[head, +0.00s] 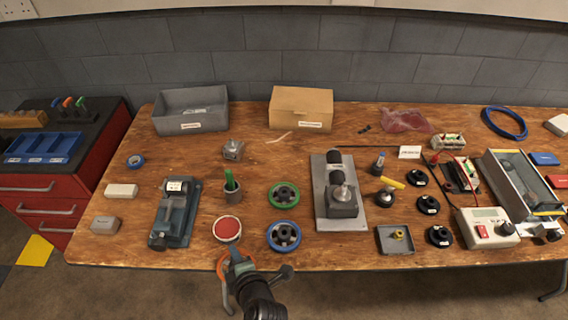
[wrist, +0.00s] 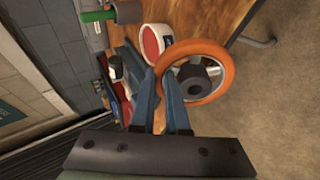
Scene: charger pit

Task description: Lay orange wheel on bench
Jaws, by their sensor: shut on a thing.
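The orange wheel (wrist: 229,72) has a dark hub and shows almost face-on in the wrist view. My gripper (wrist: 160,76) is shut on its rim at the left side. In the head view my gripper (head: 240,266) is at the front edge of the bench (head: 120,235), and only part of the orange rim (head: 221,264) shows beside it. The rest of the wheel is hidden behind my gripper. The wheel overlaps the bench edge and the floor in the wrist view. I cannot tell its exact height.
A white tub with a red top (head: 227,229) stands just behind my gripper. A blue wheel (head: 283,236) and a green wheel (head: 284,195) lie to its right. A dark vise (head: 175,215) stands left. Bare wood lies between the green wheel and the cardboard box (head: 300,108).

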